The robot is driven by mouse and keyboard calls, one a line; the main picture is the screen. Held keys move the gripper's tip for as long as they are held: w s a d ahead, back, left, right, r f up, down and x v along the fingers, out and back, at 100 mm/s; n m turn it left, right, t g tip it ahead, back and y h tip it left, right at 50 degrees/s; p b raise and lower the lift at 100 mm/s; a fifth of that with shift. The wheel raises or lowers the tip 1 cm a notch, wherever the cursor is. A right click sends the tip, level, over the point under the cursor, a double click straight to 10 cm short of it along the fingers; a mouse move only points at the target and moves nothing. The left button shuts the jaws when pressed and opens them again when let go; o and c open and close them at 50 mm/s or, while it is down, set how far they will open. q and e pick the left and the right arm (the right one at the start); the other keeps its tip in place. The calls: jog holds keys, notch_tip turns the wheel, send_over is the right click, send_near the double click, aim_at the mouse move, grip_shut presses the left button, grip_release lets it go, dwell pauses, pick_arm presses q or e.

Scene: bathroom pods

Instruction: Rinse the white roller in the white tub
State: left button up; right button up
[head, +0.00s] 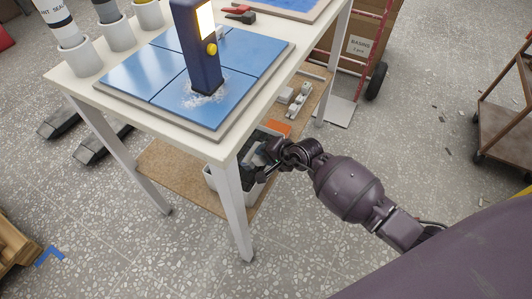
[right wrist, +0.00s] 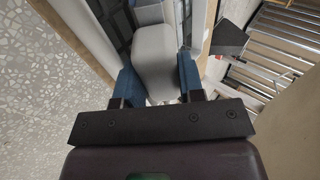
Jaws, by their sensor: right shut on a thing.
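The white tub (head: 219,186) stands on the low shelf under the white table, partly hidden by the table leg and my right arm. Its inside looks dark. My right gripper (head: 262,168) is at the tub's right side, close to its rim. In the right wrist view, the right gripper (right wrist: 158,86) has its blue fingers on either side of a pale, rounded block, which I take for the white roller (right wrist: 154,62). The roller cannot be made out in the head view. I cannot tell whether it touches the tub or its contents. My left gripper is not in view.
The white table (head: 166,119) carries a blue tiled panel (head: 140,72) with a dark upright device (head: 195,50) on it. Its front leg (head: 240,212) stands close to my gripper. A cart (head: 505,120) is at right. Speckled floor is open at front.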

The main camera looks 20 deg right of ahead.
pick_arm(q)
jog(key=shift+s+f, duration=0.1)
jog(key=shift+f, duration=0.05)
pick_arm(e)
jog(key=shift+s+f, duration=0.1)
jog(key=shift+f, duration=0.4)
dwell(0.9)
jog(key=shift+r, duration=0.15)
jog(key=shift+r, duration=0.65)
jog(key=shift+r+p, duration=0.4)
jog(key=shift+p, duration=0.05)
jog(key=shift+r+p, duration=0.65)
jog(key=shift+r, duration=0.6)
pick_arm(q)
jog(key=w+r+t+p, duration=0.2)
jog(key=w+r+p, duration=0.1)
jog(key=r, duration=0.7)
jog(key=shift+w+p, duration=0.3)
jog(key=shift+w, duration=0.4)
pick_arm(e)
jog(key=s+d+r, duration=0.2)
jog(key=s+d, duration=1)
jog(key=s, duration=0.3)
jog(key=shift+s+d, duration=0.15)
jog(key=shift+s, duration=0.15)
